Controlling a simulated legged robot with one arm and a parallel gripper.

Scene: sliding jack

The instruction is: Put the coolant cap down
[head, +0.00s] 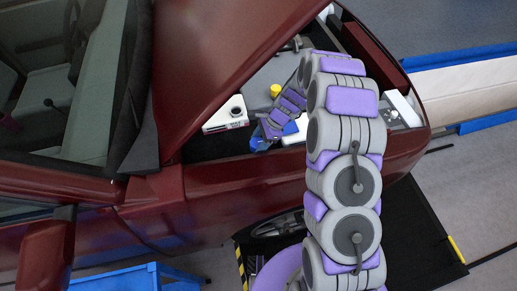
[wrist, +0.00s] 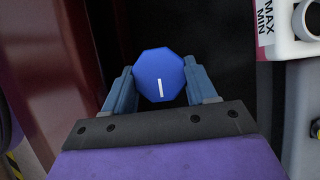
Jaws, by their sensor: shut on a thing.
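The coolant cap (wrist: 160,74) is blue and octagonal with a white line on its face. My gripper (wrist: 158,84) is shut on it, with a blue finger on each side. The white coolant reservoir (wrist: 306,52) shows at the right of the wrist view, marked MAX and MIN, and its round neck is uncapped. In the head view, the reservoir (head: 222,117) is at the front left of the engine bay, and my gripper (head: 263,138) is just right of it, over the bay's near edge. I cannot clearly make out the cap there.
The dark red car's hood (head: 235,55) is raised left of my arm. A yellow cap (head: 275,90) stands on the grey engine (head: 290,72). The near fender (head: 225,177) edges the bay. A blue cart (head: 130,279) stands at the lower left.

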